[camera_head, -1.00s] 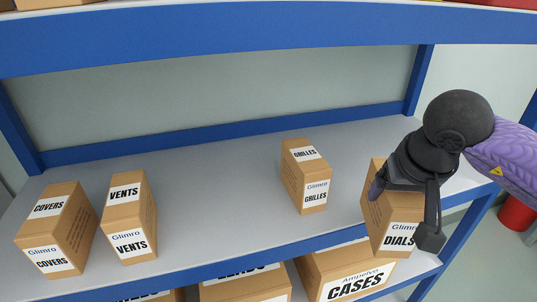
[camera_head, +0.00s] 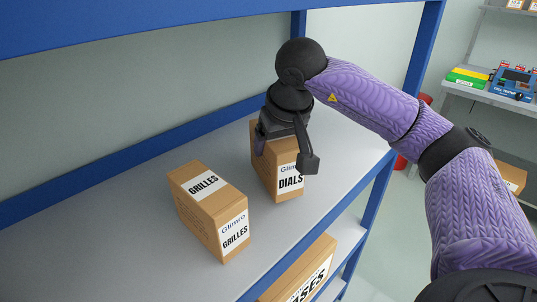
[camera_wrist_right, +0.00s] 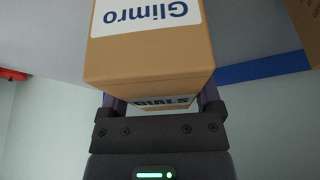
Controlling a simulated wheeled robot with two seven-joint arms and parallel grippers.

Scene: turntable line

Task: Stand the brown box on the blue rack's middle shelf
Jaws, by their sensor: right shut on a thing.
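The brown box labelled DIALS (camera_head: 276,180) is upright at the blue rack's middle shelf (camera_head: 120,235), to the right of the GRILLES box. Its base looks on or just above the grey shelf surface; I cannot tell if it touches. My right gripper (camera_head: 284,155) is shut on this box from above, one finger on each side. In the right wrist view the box (camera_wrist_right: 150,62) fills the space between the fingers, its Glimro label upside down. The gripper hides part of the box's top. My left gripper is not in view.
The GRILLES box (camera_head: 208,210) stands close to the left of the held box, with a gap. A CASES box (camera_head: 300,270) is on the shelf below. A blue post (camera_head: 380,200) rises at the shelf's right end. Shelf to the left is clear.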

